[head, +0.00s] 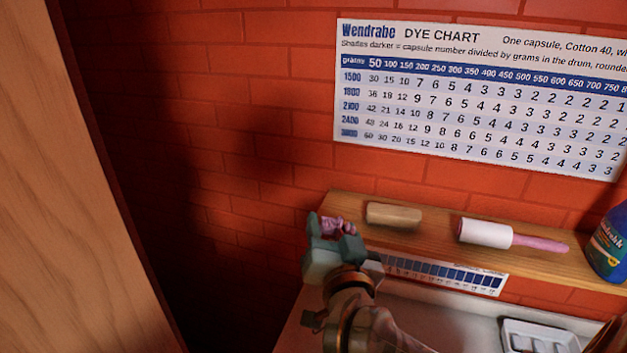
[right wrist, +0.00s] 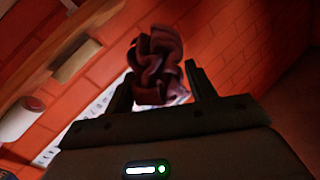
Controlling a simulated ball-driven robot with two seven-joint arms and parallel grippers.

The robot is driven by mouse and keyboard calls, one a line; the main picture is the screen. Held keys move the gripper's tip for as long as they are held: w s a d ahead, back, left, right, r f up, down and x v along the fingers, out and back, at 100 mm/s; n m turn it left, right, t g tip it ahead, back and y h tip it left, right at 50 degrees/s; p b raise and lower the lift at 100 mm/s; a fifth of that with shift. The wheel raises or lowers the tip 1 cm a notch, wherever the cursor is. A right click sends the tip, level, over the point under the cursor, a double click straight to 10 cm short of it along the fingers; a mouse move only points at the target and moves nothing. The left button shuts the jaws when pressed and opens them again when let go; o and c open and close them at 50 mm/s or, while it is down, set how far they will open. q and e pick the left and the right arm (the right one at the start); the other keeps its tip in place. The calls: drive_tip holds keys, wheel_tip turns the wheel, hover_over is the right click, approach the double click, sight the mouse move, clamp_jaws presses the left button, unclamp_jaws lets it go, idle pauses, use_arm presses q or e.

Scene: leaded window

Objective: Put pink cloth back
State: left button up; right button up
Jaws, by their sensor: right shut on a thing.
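The pink cloth (head: 338,225) is a small crumpled bundle. My right gripper (head: 336,236) is shut on it, at the left end of the wooden shelf (head: 430,240) in the head view. In the right wrist view the cloth (right wrist: 156,62) looks dark and folded, between the two fingers of the gripper (right wrist: 158,88). I cannot tell whether the cloth touches the shelf. My left gripper is not in view.
On the shelf lie a tan block (head: 394,215) and a white roller with a pink handle (head: 486,233). A blue bottle (head: 608,245) stands at the right. A dye chart (head: 480,95) hangs on the brick wall. A wooden panel (head: 75,200) fills the left side.

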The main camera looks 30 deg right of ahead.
drive_tip(key=r+p, duration=0.1)
drive_tip(key=r, duration=0.2)
drive_tip(key=d+r+m+h+p, duration=0.1)
drive_tip(key=r+p, duration=0.1)
drive_tip(key=r, duration=0.1)
drive_tip(key=d+r+g+h+p, duration=0.1)
drive_tip(key=r, duration=0.2)
drive_tip(key=shift+w+r, duration=0.25)
drive_tip(key=shift+w, duration=0.15)
drive_tip(key=shift+w+d+r+m+p, duration=0.1)
drive_tip(key=shift+w+r+m+p, duration=0.1)
drive_tip(key=shift+m+p, duration=0.1)
drive_tip(key=w+d+f+b, duration=0.1)
drive_tip(key=w+d+f, duration=0.1)
drive_tip(key=w+f, duration=0.2)
drive_tip(key=w+d+f+b, duration=0.1)
drive_tip(key=w+f, duration=0.3)
drive_tip(key=w+d+f+b, duration=0.1)
drive_tip(key=w+d+f, duration=0.1)
drive_tip(key=w+f, duration=0.2)
drive_tip(key=shift+w+d+f, duration=0.2)
drive_tip(key=shift+d+f, duration=0.1)
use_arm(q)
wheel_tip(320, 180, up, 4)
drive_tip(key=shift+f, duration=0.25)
use_arm(e)
drive_tip(key=shift+f, duration=0.3)
